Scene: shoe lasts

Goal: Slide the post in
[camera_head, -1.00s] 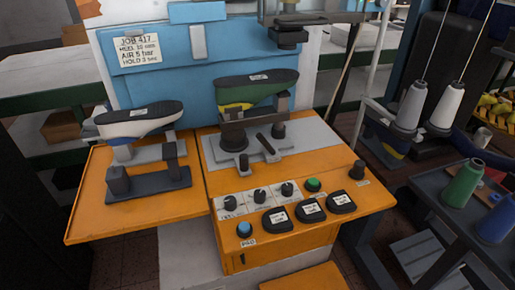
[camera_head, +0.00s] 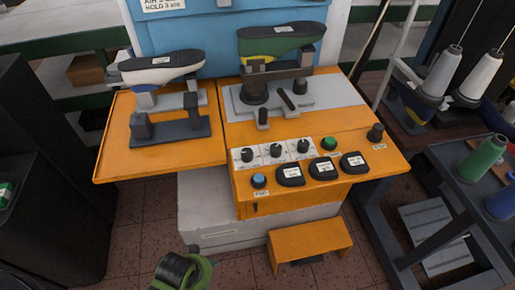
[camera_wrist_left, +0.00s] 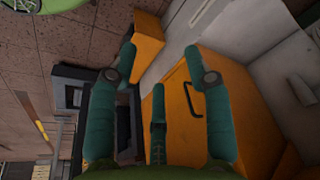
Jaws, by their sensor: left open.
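In the head view, a white and blue shoe with a black sole (camera_head: 158,72) sits sole-up on a grey support at the left of the orange bench. A dark base with a short upright post (camera_head: 141,127) stands in front of it. A green and yellow shoe (camera_head: 275,42) sits sole-up at the right, above a dark bracket and round posts (camera_head: 254,91) on a grey plate (camera_head: 325,92). Which post the task means is unclear. My left gripper (camera_wrist_left: 160,65) shows in the wrist view, its teal fingers spread and empty.
Knobs, buttons and black pads (camera_head: 323,168) line the bench front. An orange step (camera_head: 310,246) stands on the floor below. A dark trolley with thread spools (camera_head: 483,157) is at the right, a dark cabinet (camera_head: 70,190) at the left. The wrist view shows a black handle (camera_wrist_left: 194,100) on an orange panel.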

